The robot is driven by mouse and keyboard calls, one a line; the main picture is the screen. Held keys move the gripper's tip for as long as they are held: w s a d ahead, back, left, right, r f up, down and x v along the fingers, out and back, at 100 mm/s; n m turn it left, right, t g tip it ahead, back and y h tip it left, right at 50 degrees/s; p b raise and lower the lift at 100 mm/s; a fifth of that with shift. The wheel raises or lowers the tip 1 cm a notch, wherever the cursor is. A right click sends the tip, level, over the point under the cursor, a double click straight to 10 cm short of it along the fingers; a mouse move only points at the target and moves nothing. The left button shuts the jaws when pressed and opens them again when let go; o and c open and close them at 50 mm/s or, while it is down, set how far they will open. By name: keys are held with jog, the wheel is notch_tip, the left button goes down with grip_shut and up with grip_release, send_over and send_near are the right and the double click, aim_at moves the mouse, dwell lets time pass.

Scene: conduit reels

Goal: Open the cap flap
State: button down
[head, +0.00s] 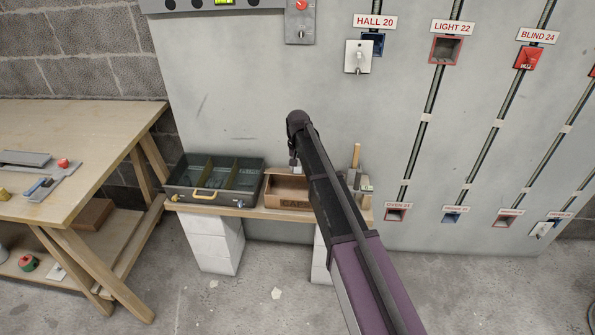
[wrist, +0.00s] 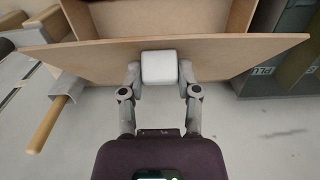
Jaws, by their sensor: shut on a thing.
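My gripper (wrist: 160,70) is shut on a small white square block (wrist: 160,66), with one finger on each side. The block lies against a wide tan panel (wrist: 240,58) of the caps box, seemingly its flap. Behind the panel, open tan box compartments (wrist: 140,18) show. In the head view the caps box (head: 272,192) stands on the low shelf, and its label is partly visible. There my gripper (head: 294,163) hangs over the box, mostly hidden behind my arm. The held block cannot be made out in the head view.
A green open toolbox (head: 177,190) stands left of the box on the low shelf (head: 235,211). A workbench (head: 90,130) is at left. The wall behind carries labelled sockets.

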jog(key=w+r+p, duration=0.2)
jog(key=w+r, duration=0.1)
jog(key=w, duration=0.9)
jog(key=shift+d, duration=0.2)
jog(key=shift+c, duration=1.6)
grip_release()
jog(key=shift+s+p, duration=0.1)
jog(key=shift+p, duration=0.2)
